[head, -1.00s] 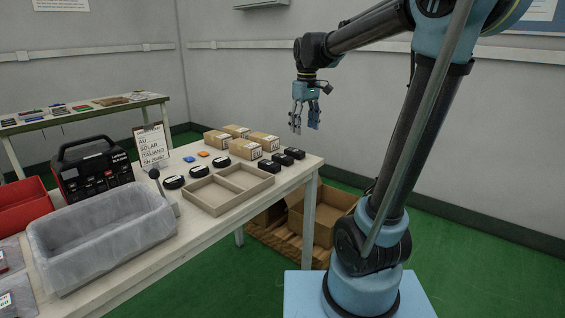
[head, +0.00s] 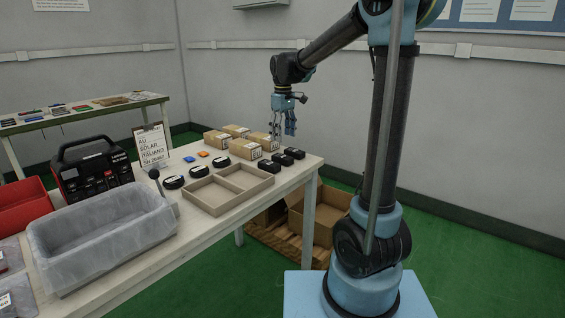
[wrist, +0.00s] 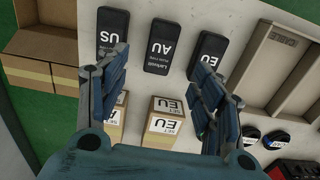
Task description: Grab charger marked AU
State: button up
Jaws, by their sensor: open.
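The charger marked AU (wrist: 161,46) is a black block with white lettering, lying on the table in the wrist view. It lies between the charger marked US (wrist: 112,34) on the left and the charger marked EU (wrist: 208,50) on the right. In the head view it is the middle one (head: 282,159) of three black blocks near the table's right edge. My gripper (wrist: 160,78) is open and empty, its fingers spread either side of the AU charger's line in the picture. In the head view my gripper (head: 284,128) hangs above the table's far right end, apart from the chargers.
Cardboard boxes (head: 246,149) stand behind the chargers; one marked EU (wrist: 167,122) shows between my fingers. A divided wooden tray (head: 205,204) lies in front. Black round items (head: 173,182) lie left. An open cardboard box (head: 318,222) stands on the floor.

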aim_at(283, 156)
jog(key=shift+a+f, duration=0.1)
jog(key=shift+f, duration=4.85)
jog(key=c, duration=1.3)
